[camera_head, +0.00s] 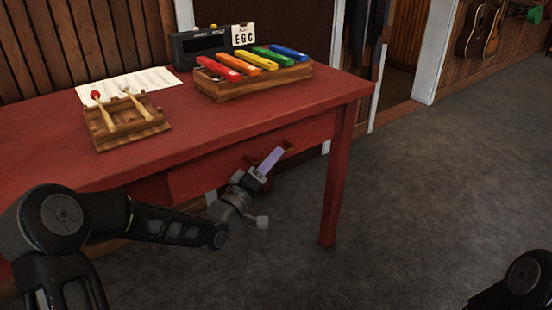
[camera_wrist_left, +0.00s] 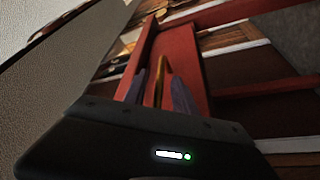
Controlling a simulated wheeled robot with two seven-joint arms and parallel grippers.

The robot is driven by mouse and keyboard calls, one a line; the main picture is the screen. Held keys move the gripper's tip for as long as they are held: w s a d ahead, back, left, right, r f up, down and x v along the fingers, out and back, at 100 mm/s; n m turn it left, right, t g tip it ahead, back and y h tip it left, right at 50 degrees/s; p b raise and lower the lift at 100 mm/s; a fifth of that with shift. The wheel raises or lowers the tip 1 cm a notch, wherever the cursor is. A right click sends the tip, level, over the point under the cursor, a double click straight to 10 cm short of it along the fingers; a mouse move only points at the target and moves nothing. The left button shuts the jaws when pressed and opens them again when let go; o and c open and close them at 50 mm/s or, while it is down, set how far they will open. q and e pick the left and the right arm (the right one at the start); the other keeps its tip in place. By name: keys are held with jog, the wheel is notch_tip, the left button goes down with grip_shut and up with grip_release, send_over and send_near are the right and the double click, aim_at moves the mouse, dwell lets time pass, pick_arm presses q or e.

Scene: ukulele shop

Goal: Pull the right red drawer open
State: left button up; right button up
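The red drawer (camera_head: 232,160) is in the front of the red table, in the head view. Its front also shows as a red panel in the left wrist view (camera_wrist_left: 187,60). A brownish handle (camera_head: 288,148) sits on it; in the left wrist view the handle (camera_wrist_left: 160,66) looks like a thin golden bar. My left gripper (camera_head: 270,160) is at the handle, with its fingers on either side of it. A gap shows between the fingers and the bar, so it looks open. I cannot tell how far out the drawer is. My right gripper is out of view.
The red table (camera_head: 225,125) carries a wooden mallet rack (camera_head: 128,133), a sheet of music (camera_head: 150,80), a colored bar chime (camera_head: 255,83) and a dark device (camera_head: 200,48). A table leg (camera_head: 336,190) stands right of the drawer. The grey floor (camera_head: 430,190) is clear.

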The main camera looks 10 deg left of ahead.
pick_arm(q)
jog(key=shift+x, duration=1.1)
jog(key=shift+c, duration=0.3)
grip_shut()
